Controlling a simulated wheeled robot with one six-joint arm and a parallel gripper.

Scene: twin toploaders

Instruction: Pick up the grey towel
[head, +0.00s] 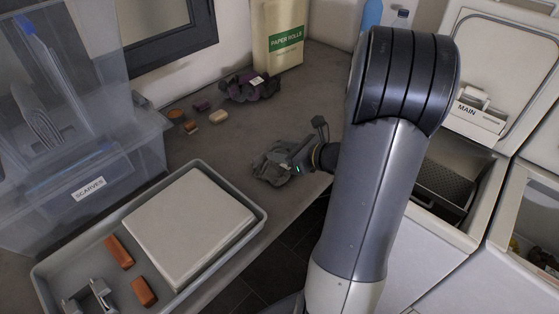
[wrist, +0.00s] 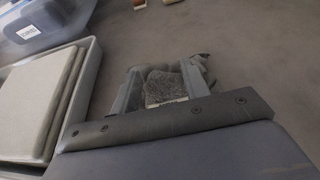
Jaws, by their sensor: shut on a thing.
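The grey towel (head: 272,164) is a crumpled dark grey bundle on the counter, near its front edge, in the middle of the head view. My gripper (head: 285,160) reaches it from the right and is shut on it. In the wrist view the towel (wrist: 168,82) shows between the two fingers of my gripper (wrist: 160,90), with some cloth bulging out on the right side. Part of the towel is hidden by the fingers. I cannot tell whether it is lifted off the counter.
A grey tray (head: 262,212) with a pale slab stands left of the towel. A clear bin labelled SCARVES (head: 90,190) is at far left. A dark purple cloth (head: 250,86) and small blocks lie behind. Open toploaders (head: 450,160) stand at right.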

